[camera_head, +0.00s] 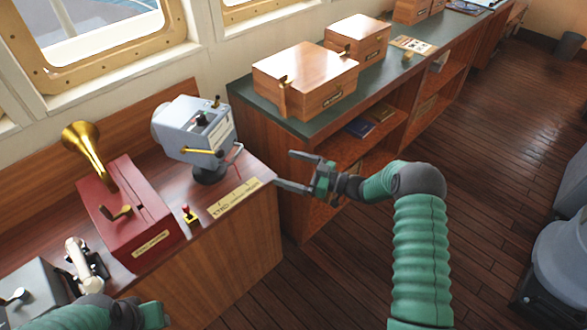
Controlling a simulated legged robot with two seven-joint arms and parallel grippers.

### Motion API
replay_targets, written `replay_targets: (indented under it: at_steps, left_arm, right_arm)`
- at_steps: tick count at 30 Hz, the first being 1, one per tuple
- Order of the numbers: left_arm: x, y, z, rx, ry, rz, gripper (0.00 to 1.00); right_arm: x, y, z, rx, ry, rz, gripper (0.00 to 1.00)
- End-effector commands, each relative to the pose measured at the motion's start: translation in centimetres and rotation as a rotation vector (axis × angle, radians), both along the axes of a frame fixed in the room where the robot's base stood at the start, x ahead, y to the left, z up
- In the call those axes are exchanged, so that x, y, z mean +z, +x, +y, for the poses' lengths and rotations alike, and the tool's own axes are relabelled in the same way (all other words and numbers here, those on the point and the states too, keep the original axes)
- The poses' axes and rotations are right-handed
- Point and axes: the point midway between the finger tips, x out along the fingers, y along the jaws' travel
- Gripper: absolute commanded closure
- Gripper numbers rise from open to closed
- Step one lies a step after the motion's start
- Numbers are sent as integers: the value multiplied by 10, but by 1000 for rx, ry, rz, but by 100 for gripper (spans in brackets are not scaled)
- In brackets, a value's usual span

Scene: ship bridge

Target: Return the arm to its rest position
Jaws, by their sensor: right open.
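My right arm (421,240) is green and comes in from the bottom right, bent at its dark elbow. My right gripper (284,171) is open and empty. Its fingers point left, beside the right end of the wooden console, near the grey device; whether they touch anything cannot be made out. Part of my left arm (85,315) shows at the bottom left edge, low in front of the console. Its gripper fingers are not visible.
The console holds a red box with a brass horn (130,205), a grey device (197,133), a small red-knobbed lever (191,215) and a white handset (77,256). A green-topped shelf (313,127) carries wooden boxes (305,78).

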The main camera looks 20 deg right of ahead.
Motion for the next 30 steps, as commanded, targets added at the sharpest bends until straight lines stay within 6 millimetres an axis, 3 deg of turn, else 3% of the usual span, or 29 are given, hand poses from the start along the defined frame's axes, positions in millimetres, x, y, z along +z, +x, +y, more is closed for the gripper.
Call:
replay_targets:
  at_steps: [9,13,16,17,19,24,27,30]
  left_arm:
    - [1,0,0,1,0,0,64]
    - [4,0,0,0,0,1,64]
    - [6,0,0,0,0,0,64]
    - [7,0,0,0,0,0,64]
    - [9,0,0,0,0,0,64]
    - [11,0,0,1,0,0,64]
    - [12,0,0,1,0,0,64]
    - [12,0,0,1,0,0,64]
  right_arm:
    - [7,7,0,-38,-26,11,0]
    - [27,32,4,-239,-170,114,0]
    - [36,18,0,-456,-325,295,0]
    - [37,4,-2,-514,-368,365,0]
    - [34,-46,-4,-627,-454,549,0]
    - [16,-195,13,-717,-551,978,0]
    - [9,-257,28,-702,-559,1146,0]
    - [6,-293,38,-681,-561,1241,0]
